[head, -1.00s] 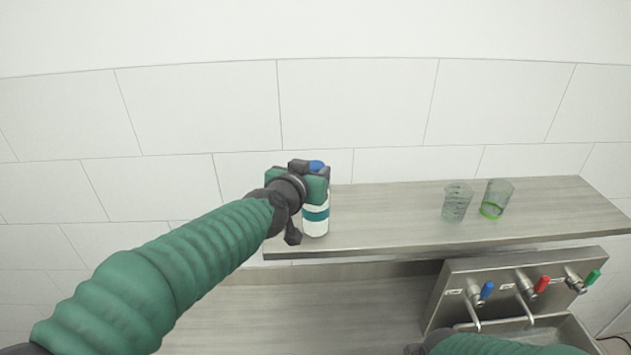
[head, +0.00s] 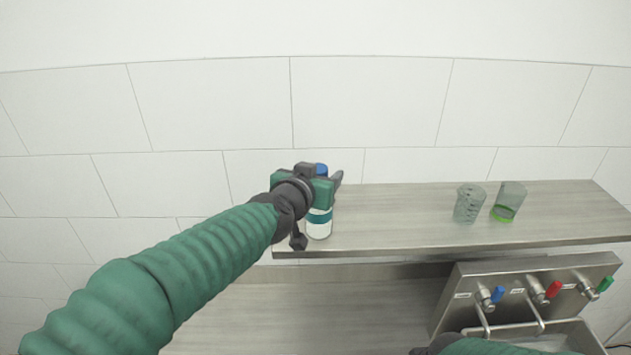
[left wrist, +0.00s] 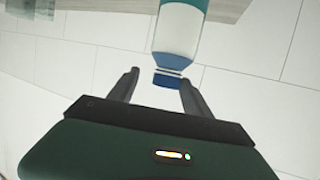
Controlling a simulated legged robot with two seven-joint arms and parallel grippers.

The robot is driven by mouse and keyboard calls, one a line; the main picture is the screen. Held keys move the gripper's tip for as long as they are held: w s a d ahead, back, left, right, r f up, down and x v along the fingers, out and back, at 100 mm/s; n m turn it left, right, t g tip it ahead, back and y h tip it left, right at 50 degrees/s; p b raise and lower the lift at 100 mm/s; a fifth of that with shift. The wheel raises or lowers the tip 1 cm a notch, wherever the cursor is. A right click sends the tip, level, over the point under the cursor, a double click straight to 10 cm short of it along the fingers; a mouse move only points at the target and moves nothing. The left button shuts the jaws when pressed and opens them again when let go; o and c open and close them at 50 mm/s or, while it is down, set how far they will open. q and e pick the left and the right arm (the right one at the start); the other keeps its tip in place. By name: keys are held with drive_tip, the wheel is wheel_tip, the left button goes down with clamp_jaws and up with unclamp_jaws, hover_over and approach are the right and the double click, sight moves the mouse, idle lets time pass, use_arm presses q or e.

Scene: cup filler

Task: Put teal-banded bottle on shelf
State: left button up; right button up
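The teal-banded bottle (head: 319,229) is white with a teal band and a blue cap. It stands upright at the left end of the steel shelf (head: 400,220), near the front edge. My left gripper (head: 319,208) is at the bottle's upper part and hides some of it. Its fingers are spread apart. In the left wrist view the open fingers (left wrist: 158,78) lie either side of the bottle's blue cap (left wrist: 167,79), with gaps showing, and the bottle body (left wrist: 178,35) extends beyond the tips. My right gripper's fingers do not show; only part of that arm is at the bottom edge.
Two clear glasses, one patterned (head: 469,203) and one with a green base (head: 508,202), stand on the shelf's right part. Below are taps with blue (head: 497,294), red (head: 553,290) and green (head: 604,285) handles. The shelf middle is clear.

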use_arm(q)
drive_tip(key=v, duration=1.1)
drive_tip(key=s+a+f+n+g+y, duration=0.1)
drive_tip(key=s+a+f+g, duration=0.15)
drive_tip(key=f, duration=0.55)
drive_tip(key=s+a+f+g+y, duration=0.15)
drive_tip(key=a+f, duration=0.25)
drive_tip(key=f, duration=0.4)
drive_tip(key=s+a+f+n+g+y, duration=0.1)
drive_tip(key=s+a+f+g, duration=0.2)
drive_tip(key=s+a+f, duration=0.3)
drive_tip(key=s+a+f+n+g+y, duration=0.1)
drive_tip(key=s+a+f+n+g, duration=0.1)
drive_tip(key=s+a+f, duration=0.4)
drive_tip(key=s+f+g, duration=0.1)
drive_tip(key=s+f, duration=0.3)
drive_tip(key=f, duration=0.1)
drive_tip(key=shift+s+a+f+g, duration=0.2)
drive_tip(key=shift+f+g, duration=0.2)
drive_tip(key=shift+a, duration=0.1)
